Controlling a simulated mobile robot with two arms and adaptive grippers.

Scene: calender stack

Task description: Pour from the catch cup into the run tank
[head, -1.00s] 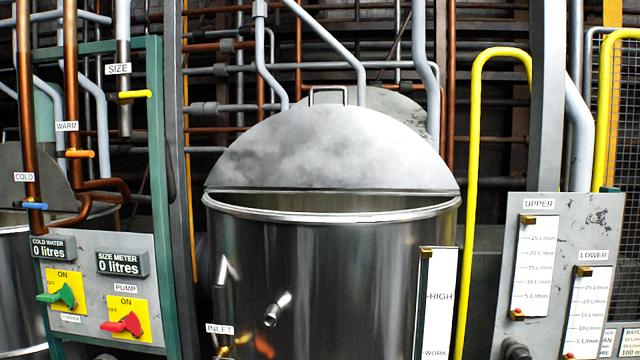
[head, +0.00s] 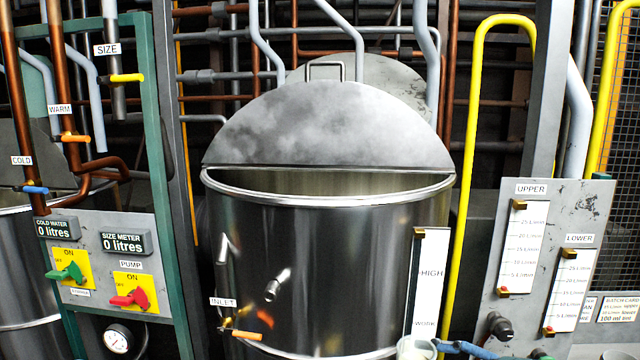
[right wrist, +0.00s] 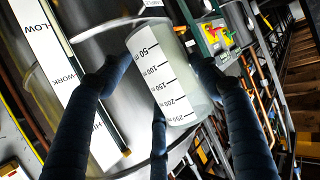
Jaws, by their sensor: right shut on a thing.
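The run tank (head: 320,255) is a large steel vessel in the middle of the head view. Its half-round lid (head: 325,130) covers the back, and the front of the mouth (head: 330,181) is open. My right gripper (right wrist: 163,68) is shut on the catch cup (right wrist: 150,50), a translucent cup with a white scale up to 250. In the head view the catch cup (head: 415,349) shows at the bottom edge, below the tank's rim, in front of its right side. Its contents cannot be made out. My left gripper is out of view.
The level gauge (head: 430,280) stands at the tank's right front, close behind the cup. A yellow pipe (head: 474,150) rises right of it. An INLET valve with an orange handle (head: 246,335) is low on the tank. A panel with flow gauges (head: 545,255) stands right.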

